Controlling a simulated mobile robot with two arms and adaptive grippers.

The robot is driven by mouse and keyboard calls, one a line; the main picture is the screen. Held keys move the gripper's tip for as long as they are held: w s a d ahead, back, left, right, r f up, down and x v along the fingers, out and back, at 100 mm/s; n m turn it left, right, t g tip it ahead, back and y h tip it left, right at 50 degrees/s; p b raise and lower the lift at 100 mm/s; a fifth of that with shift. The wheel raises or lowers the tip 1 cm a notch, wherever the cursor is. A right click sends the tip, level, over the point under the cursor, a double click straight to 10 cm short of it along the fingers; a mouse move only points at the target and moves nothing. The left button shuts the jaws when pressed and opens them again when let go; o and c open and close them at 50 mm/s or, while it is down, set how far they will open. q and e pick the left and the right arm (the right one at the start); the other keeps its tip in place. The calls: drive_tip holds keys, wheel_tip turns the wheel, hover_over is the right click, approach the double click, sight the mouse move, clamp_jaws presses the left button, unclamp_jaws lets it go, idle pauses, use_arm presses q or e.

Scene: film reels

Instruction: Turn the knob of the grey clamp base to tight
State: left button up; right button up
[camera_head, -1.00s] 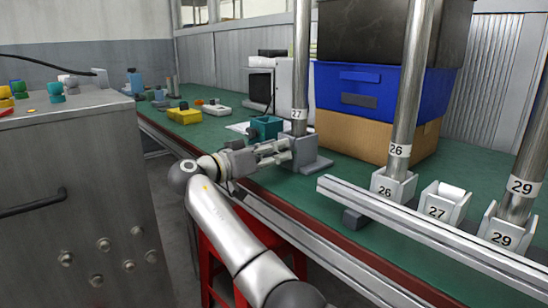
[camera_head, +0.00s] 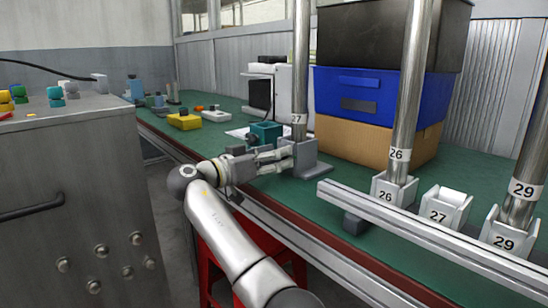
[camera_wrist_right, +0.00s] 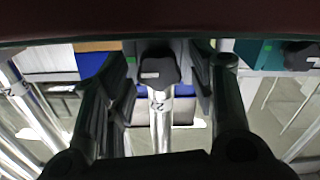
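The grey clamp base (camera_head: 308,158) stands on the green bench and holds an upright metal pole marked 27 (camera_head: 300,75). My right gripper (camera_head: 287,158) reaches in from the left, close against the base's left side. In the right wrist view, the dark knob (camera_wrist_right: 158,67) with a pale mark on its face sits between my two fingers. A narrow gap shows on both sides of it, so the fingers look open around it. In the head view the knob cannot be made out among the fingers. My left gripper is out of view.
A teal clamp base (camera_head: 266,132) with a dark knob stands just behind my right gripper. A metal rail (camera_head: 420,232) and sockets 26, 27 and 29 lie to the right. Blue (camera_head: 365,95) and cardboard boxes stand behind. A red stool (camera_head: 208,275) is below the bench edge.

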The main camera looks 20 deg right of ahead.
drive_tip(key=v, duration=0.7)
drive_tip(key=shift+a, duration=0.25)
drive_tip(key=shift+s, duration=0.1)
